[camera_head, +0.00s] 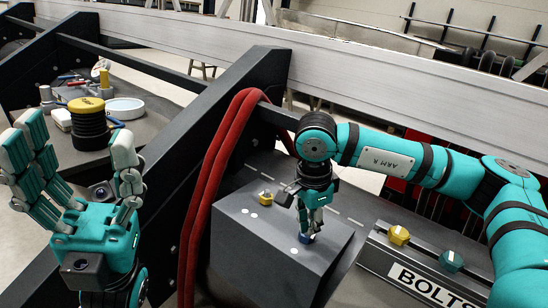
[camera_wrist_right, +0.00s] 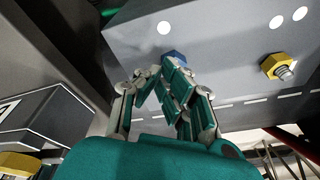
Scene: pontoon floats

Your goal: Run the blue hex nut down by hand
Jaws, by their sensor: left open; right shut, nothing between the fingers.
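The blue hex nut (camera_head: 307,239) is on top of the grey block (camera_head: 245,240), mostly covered by my right gripper (camera_head: 313,230). In the right wrist view the blue nut (camera_wrist_right: 173,55) shows just beyond the fingertips of my right gripper (camera_wrist_right: 160,80). Those fingers are shut with nothing between them; whether they touch the nut I cannot tell. A stud under the blue nut is hidden. A yellow hex nut (camera_head: 265,198) sits around a stud on the same block, and shows in the wrist view (camera_wrist_right: 276,66). My left gripper (camera_head: 78,150) is open and empty, away from the block.
White round spots mark the block top. A rail labelled BOLTS (camera_head: 432,285) at the right carries a yellow nut (camera_head: 398,235) and a teal nut (camera_head: 451,261). Red hoses (camera_head: 212,190) hang left of the block. A shelf at the left holds a yellow-topped black cylinder (camera_head: 88,125) and white dish (camera_head: 125,108).

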